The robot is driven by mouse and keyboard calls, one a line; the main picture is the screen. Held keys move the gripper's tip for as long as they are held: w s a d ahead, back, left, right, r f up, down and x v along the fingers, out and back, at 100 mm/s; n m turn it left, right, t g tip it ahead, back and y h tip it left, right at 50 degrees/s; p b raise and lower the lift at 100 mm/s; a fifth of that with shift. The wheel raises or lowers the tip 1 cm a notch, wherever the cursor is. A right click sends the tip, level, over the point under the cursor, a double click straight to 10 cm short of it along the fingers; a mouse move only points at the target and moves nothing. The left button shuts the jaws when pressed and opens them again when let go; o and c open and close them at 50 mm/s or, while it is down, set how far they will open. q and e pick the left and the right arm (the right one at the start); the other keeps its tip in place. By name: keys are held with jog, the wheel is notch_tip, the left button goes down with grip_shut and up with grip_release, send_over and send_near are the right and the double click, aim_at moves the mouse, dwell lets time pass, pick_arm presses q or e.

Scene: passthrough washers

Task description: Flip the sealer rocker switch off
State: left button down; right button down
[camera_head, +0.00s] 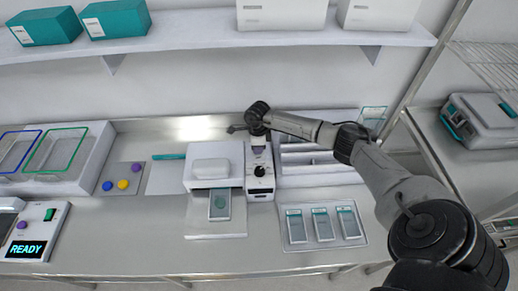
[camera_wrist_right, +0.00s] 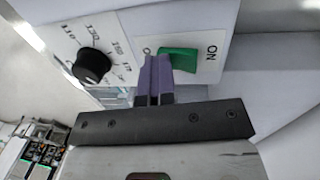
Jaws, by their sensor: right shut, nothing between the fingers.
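The sealer (camera_head: 213,168) is a white machine at mid-counter with a control panel (camera_head: 260,180) and black dial on its right side. The right wrist view shows the dial (camera_wrist_right: 92,66) and the green rocker switch (camera_wrist_right: 180,58), with "ON" printed at its right. The label at its left is mostly hidden behind my fingers. My right gripper (camera_head: 238,128) is above the sealer in the head view. Its purple fingers (camera_wrist_right: 155,80) are shut and empty, overlapping the switch's left end in the right wrist view. I cannot tell whether they touch it. My left gripper is not in view.
Clear packs (camera_head: 322,224) lie on a tray at right. A READY unit (camera_head: 25,250) with its own green switch stands at left. A shelf (camera_head: 190,32) runs above.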

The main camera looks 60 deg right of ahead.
jog(key=shift+d+f+b, duration=0.2)
jog(key=shift+d+b, duration=0.3)
jog(key=shift+w+d+r, duration=0.15)
jog(key=shift+w+d, duration=0.1)
jog(key=shift+w+d+r, duration=0.15)
jog(key=shift+r, duration=0.1)
jog(key=shift+a, duration=0.2)
jog(key=shift+r, duration=0.2)
jog(key=r+p, duration=0.1)
jog(key=r, duration=0.1)
jog(key=r+p, duration=0.1)
jog(key=r, duration=0.1)
jog(key=shift+w+d, duration=0.1)
jog(key=shift+d, duration=0.3)
notch_tip(320, 180, up, 9)
jog(key=w+d+b, duration=0.1)
jog(key=b, duration=0.1)
jog(key=shift+d, duration=0.15)
